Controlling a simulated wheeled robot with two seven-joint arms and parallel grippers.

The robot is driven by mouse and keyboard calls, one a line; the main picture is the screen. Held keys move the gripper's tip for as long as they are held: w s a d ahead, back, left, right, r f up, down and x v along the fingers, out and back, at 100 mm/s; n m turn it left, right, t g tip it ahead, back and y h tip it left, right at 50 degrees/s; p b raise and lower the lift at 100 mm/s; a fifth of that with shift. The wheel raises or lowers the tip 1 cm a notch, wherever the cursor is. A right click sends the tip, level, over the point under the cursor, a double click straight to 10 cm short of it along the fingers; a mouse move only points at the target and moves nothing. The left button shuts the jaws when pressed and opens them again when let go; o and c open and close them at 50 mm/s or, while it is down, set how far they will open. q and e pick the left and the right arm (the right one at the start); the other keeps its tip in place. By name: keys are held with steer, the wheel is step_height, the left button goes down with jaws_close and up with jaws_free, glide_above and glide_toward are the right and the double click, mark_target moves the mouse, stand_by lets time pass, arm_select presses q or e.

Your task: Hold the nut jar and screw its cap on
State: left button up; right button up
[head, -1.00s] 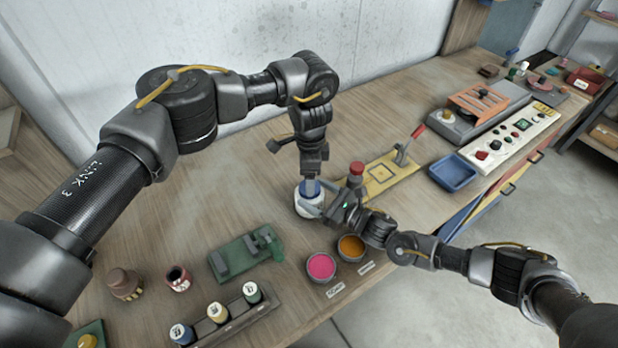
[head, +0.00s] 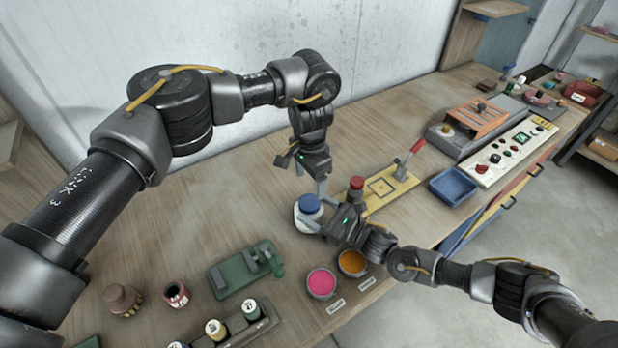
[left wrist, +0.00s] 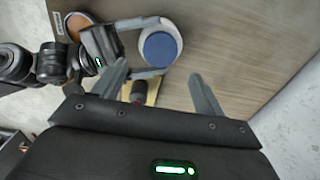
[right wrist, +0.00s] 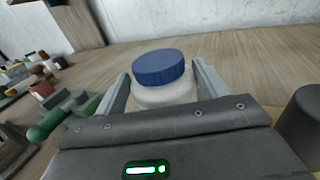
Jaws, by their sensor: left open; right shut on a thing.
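The nut jar (head: 307,222) is a white jar standing on the wooden bench, and it also shows in the right wrist view (right wrist: 166,94). Its blue cap (head: 308,204) sits on top of the jar; the right wrist view shows the cap (right wrist: 160,66) looking slightly tilted. My right gripper (right wrist: 160,85) is shut on the jar's body, one finger on each side. My left gripper (left wrist: 160,82) is open and empty. In the head view, the left gripper (head: 311,185) is just above and behind the cap, apart from it.
A green fixture (head: 245,270), pots of pink (head: 321,283) and orange (head: 352,262) material stand in front of the jar. A yellow plate with a red-handled lever (head: 408,157) and a blue tray (head: 453,187) are to the right. The bench behind and left is clear.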

mark_target(310, 203)
steer(key=shift+r, duration=0.1)
arm_select(q)
steer(key=shift+f, duration=4)
steer(key=c, duration=1)
steer(key=m, duration=0.6)
steer(key=shift+m, duration=0.3)
steer(key=shift+s, duration=0.1)
steer(key=o, duration=1.1)
arm_select(e)
steer(key=shift+w, duration=0.1)
steer(key=shift+d, duration=0.1)
